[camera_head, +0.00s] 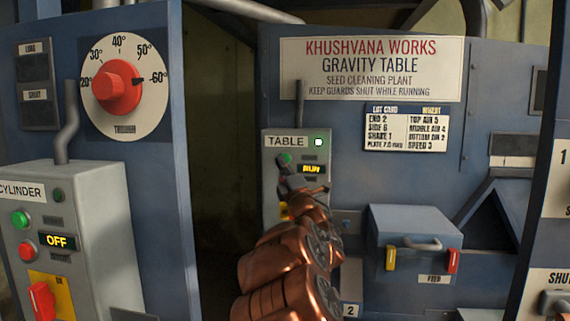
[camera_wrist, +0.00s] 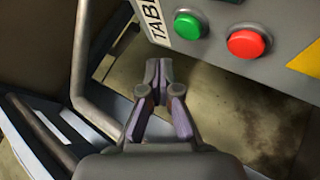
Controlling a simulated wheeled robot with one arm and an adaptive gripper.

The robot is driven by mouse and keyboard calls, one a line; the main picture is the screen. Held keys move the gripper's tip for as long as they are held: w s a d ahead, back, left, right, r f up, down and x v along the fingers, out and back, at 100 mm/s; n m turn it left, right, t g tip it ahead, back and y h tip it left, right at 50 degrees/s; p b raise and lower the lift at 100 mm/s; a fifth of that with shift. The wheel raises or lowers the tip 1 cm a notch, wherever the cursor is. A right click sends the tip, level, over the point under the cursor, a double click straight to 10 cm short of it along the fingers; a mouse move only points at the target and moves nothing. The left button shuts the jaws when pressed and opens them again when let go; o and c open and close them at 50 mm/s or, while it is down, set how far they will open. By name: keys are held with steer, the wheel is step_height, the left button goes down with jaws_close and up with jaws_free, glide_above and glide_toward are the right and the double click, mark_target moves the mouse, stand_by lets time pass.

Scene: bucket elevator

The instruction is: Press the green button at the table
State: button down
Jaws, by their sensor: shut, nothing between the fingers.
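The grey control box labelled TABLE (camera_head: 269,180) stands on the blue front of the gravity table machine. Its green button (camera_head: 285,157) shows just above my gripper (camera_head: 284,168) in the head view. In the wrist view the green button (camera_wrist: 189,25) is near the top, with a red button (camera_wrist: 246,41) to its right. My gripper (camera_wrist: 158,69) is shut and empty there, its tips below and left of the green button in the picture, apart from it. The depth gap is unclear. The head view's red button is hidden behind my gripper.
A lit lamp (camera_head: 318,142) and a yellow-lettered display (camera_head: 311,169) are on the TABLE box. A CYLINDER box (camera_head: 95,205) with its own buttons and OFF display stands at left, below a red dial (camera_head: 117,87). A feed box (camera_head: 415,226) is at right.

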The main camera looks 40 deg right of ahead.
steer(key=shift+s+a+b, duration=0.55)
steer(key=shift+s+a, duration=0.2)
steer(key=shift+a, duration=0.35)
